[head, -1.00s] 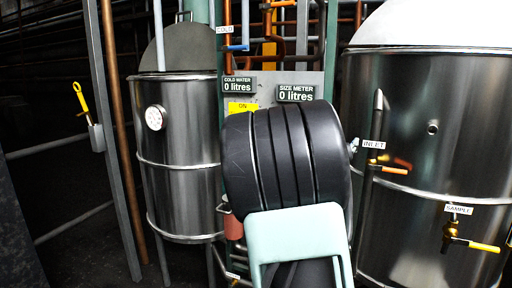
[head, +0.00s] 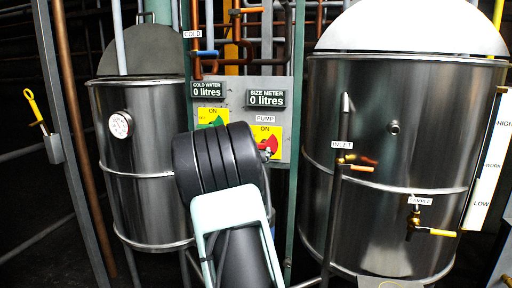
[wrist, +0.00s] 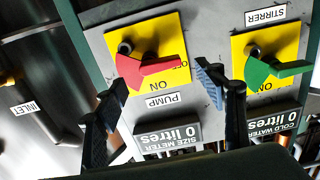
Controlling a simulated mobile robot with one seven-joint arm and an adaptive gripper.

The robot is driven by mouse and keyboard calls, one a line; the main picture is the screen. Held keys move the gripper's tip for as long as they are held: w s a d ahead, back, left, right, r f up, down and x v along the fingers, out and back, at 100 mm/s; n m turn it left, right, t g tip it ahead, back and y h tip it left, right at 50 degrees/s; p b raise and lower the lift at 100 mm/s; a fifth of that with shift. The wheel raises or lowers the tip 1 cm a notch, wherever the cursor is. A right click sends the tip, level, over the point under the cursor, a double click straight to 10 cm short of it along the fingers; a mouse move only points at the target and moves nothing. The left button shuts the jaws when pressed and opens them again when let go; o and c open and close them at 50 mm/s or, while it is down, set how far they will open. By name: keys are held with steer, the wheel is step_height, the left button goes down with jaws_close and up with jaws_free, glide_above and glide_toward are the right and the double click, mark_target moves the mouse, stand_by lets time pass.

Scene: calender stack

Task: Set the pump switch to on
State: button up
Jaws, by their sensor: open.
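The pump switch is a red handle (wrist: 135,71) on a yellow plate (wrist: 152,33) in the wrist view, which shows the panel upside down. The "ON" mark shows beside the handle, and part of another mark lies near its tip. The PUMP label (wrist: 163,101) sits below the plate in this view. In the head view the red handle (head: 268,149) shows at the right edge of my arm, partly hidden. My gripper (wrist: 163,82) is open, one finger on either side of the space by the handle. Whether a finger touches the handle I cannot tell.
The green stirrer switch (wrist: 272,70) is on its own yellow plate beside the pump plate. Readouts (head: 267,98) sit above the switches in the head view. A large steel tank (head: 400,120) stands right of the panel and a smaller one (head: 140,160) left.

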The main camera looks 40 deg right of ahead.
mark_target(263, 144)
steer(key=shift+p+x, duration=0.3)
steer(key=shift+x, duration=2.5)
steer(key=shift+c, duration=0.7)
steer(key=c, duration=1)
